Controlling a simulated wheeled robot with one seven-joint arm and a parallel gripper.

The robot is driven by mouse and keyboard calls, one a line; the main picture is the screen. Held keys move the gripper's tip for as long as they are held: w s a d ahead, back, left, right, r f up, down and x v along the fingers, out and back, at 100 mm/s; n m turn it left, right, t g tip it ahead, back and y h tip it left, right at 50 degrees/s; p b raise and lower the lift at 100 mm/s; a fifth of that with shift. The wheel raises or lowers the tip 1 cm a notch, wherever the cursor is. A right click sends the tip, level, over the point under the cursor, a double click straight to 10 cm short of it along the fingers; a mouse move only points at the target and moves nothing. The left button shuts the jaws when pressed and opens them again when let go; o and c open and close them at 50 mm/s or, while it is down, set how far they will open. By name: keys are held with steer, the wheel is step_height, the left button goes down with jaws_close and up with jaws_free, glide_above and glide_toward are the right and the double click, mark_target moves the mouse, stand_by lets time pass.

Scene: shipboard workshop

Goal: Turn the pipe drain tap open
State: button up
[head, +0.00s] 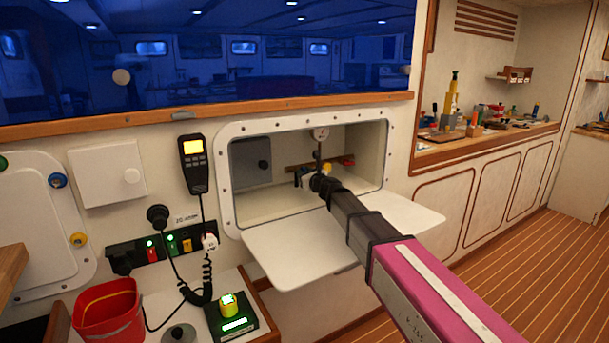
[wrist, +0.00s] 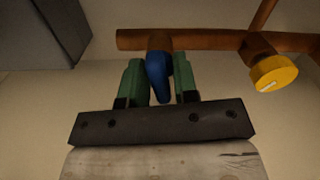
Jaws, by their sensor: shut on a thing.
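In the wrist view, a copper pipe (wrist: 210,41) runs across the top of the picture. A blue tap lever (wrist: 158,80) hangs down from it, pointing toward me. My gripper (wrist: 160,72) has its two green fingers on either side of the lever and is shut on it. A yellow round knob (wrist: 274,73) sits at the right on a branch of the pipe, apart from the fingers. In the head view, my gripper (head: 303,178) reaches into the wall recess (head: 254,200); the arm hides the blue lever there.
The recess's white flap (head: 300,254) hangs open below my arm. A round gauge (head: 320,133) stands above the gripper. A grey box (head: 250,160) is at the recess's left; it also shows in the wrist view (wrist: 45,30). A handset (head: 193,165) hangs left of the opening.

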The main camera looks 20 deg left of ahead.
steer(key=shift+m, duration=0.6)
steer(key=shift+f, duration=0.1)
steer(key=o, duration=0.7)
steer(key=shift+s+d, duration=0.1)
steer(key=v, duration=1)
steer(key=shift+s+d, duration=0.2)
steer(key=shift+d, duration=0.05)
steer(key=shift+w, duration=0.1)
